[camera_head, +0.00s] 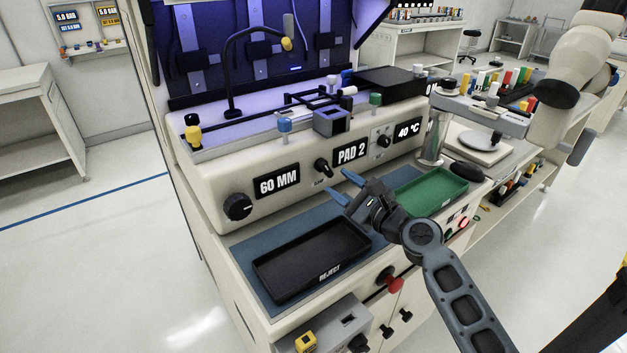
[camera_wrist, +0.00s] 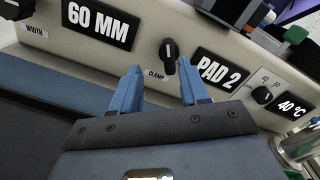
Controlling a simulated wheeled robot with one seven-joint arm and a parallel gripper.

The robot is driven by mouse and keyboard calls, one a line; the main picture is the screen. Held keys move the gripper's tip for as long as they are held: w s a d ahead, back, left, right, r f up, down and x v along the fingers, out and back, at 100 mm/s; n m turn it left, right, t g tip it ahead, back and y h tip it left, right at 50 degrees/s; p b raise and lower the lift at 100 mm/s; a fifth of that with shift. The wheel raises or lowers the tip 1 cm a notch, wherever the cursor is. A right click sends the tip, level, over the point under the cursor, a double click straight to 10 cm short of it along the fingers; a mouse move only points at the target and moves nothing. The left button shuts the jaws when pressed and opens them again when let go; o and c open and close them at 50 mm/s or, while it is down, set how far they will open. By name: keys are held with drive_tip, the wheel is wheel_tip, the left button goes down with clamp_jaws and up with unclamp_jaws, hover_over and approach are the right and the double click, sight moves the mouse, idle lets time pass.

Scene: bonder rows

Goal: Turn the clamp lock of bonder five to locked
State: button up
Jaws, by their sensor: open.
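The bonder's cream front panel (camera_head: 215,180) carries a black clamp knob (camera_head: 322,168) between the "60 MM" and "PAD 2" displays. In the wrist view the clamp knob (camera_wrist: 169,55) has a white mark and stands roughly upright, with the label "CLAMP" at its lower left. My gripper (camera_head: 342,186) has blue fingers pointing at the panel, just below and right of the knob. In the wrist view my gripper (camera_wrist: 162,85) is open and empty. The knob lies beyond and between the fingertips, apart from them. Whether this bonder is number five is not readable.
A black reject tray (camera_head: 312,262) and a green tray (camera_head: 425,190) lie on the blue mat below the panel. A large width knob (camera_head: 237,206) is at left, and a temperature knob (camera_head: 383,141) at right. A red button (camera_head: 395,285) sits below the mat edge.

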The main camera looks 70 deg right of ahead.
sight(328, 170)
drive_tip(key=shift+m+h, duration=0.3)
drive_tip(key=shift+m, duration=0.3)
drive_tip(key=shift+s+d+p+x, duration=0.15)
drive_tip(key=shift+p+x, duration=0.1)
drive_tip(key=shift+x, duration=1)
drive_tip(key=shift+s+d+p+x, duration=0.1)
drive_tip(key=shift+d+p+x, duration=0.1)
drive_tip(key=shift+x, duration=1.05)
drive_tip(key=shift+d+p+x, duration=0.1)
drive_tip(key=shift+p+x, duration=0.15)
drive_tip(key=shift+x, duration=1)
drive_tip(key=shift+c, duration=0.4)
drive_tip(key=shift+s, duration=0.1)
clamp_jaws()
